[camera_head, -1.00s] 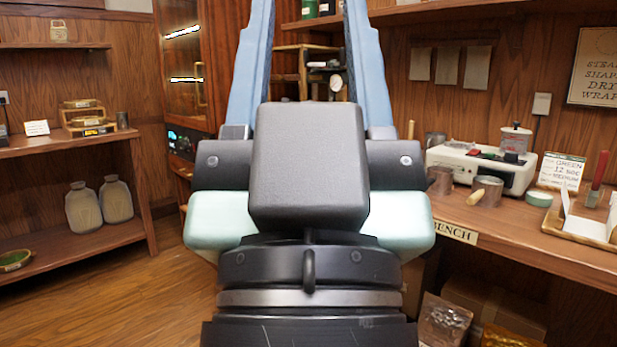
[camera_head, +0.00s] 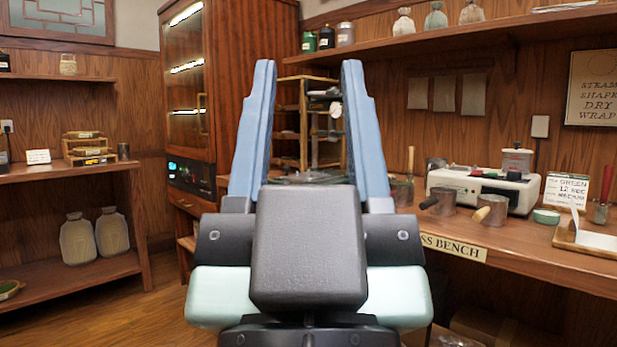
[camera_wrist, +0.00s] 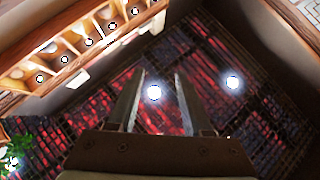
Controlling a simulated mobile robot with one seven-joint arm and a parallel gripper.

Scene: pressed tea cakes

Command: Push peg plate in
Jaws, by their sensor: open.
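My gripper (camera_head: 308,66) points upward in the middle of the head view, its two blue fingers wide apart and nothing between them. It also shows open and empty in the wrist view (camera_wrist: 160,75), against a dark reddish ceiling. Behind the fingers in the head view stands a wooden rack (camera_head: 304,118) with shelves and a few small items, at the far end of the press bench (camera_head: 540,255). My gripper partly hides the rack and the bench's far end. I cannot make out a peg plate in either view.
On the bench stand a white appliance (camera_head: 483,190), metal cups (camera_head: 486,211) with handles, a green bowl (camera_head: 546,216) and a card (camera_head: 567,191). A tall glass-fronted cabinet (camera_head: 225,90) is left of the rack. A wooden shelf unit (camera_head: 100,173) stands at the left. Floor shows between.

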